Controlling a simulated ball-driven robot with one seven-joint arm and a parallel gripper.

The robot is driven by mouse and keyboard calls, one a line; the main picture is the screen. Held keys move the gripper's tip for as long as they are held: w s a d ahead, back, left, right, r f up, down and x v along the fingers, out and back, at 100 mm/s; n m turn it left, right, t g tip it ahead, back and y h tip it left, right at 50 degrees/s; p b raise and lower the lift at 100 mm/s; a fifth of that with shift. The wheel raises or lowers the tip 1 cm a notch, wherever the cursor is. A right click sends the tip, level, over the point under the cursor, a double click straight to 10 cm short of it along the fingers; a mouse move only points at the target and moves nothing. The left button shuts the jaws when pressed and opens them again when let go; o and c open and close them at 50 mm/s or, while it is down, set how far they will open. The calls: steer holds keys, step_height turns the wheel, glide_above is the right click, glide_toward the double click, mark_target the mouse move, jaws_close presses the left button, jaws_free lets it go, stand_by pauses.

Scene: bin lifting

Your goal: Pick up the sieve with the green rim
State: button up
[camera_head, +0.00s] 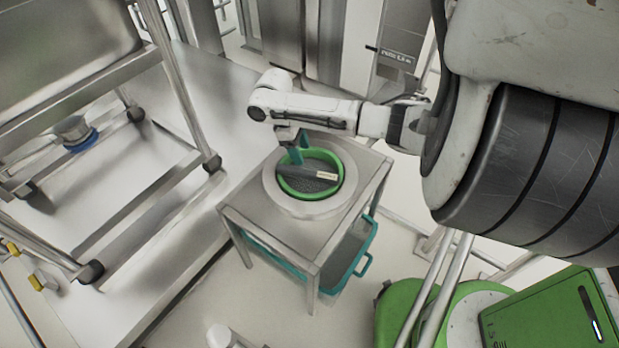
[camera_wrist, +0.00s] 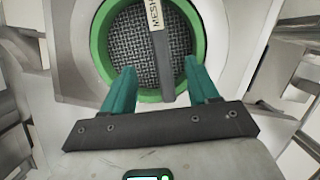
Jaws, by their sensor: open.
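The sieve with the green rim (camera_head: 333,190) sits on a round pale plate (camera_head: 310,208) on top of a small steel table. Its grey mesh and a dark bar with a pale label across it show in the head view. In the wrist view the green rim (camera_wrist: 100,50) and mesh fill the top middle, and the label reads "MESH". My gripper (camera_head: 297,152) is at the sieve's far left rim. In the wrist view my gripper (camera_wrist: 160,78) has its two teal fingers apart, overlapping the near part of the rim. I cannot tell whether they touch it.
The steel table (camera_head: 335,232) has bare corners around the plate, and a teal bin (camera_head: 362,262) sits beneath it. A wheeled steel rack (camera_head: 180,100) stands at left, with a blue-rimmed item (camera_head: 82,140) on its lower level. Green equipment (camera_head: 540,315) is at lower right.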

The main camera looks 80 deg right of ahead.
mark_target(307, 171)
steer(key=x, duration=0.5)
steer(key=shift+f, duration=0.15)
steer(key=shift+w+b+x, duration=0.15)
steer(key=shift+b+x, duration=0.1)
steer(key=shift+x, duration=1.05)
steer(key=shift+w+b+x, duration=0.2)
steer(key=shift+x, duration=1.1)
steer(key=shift+f, duration=0.4)
steer(key=shift+d, duration=0.1)
jaws_close()
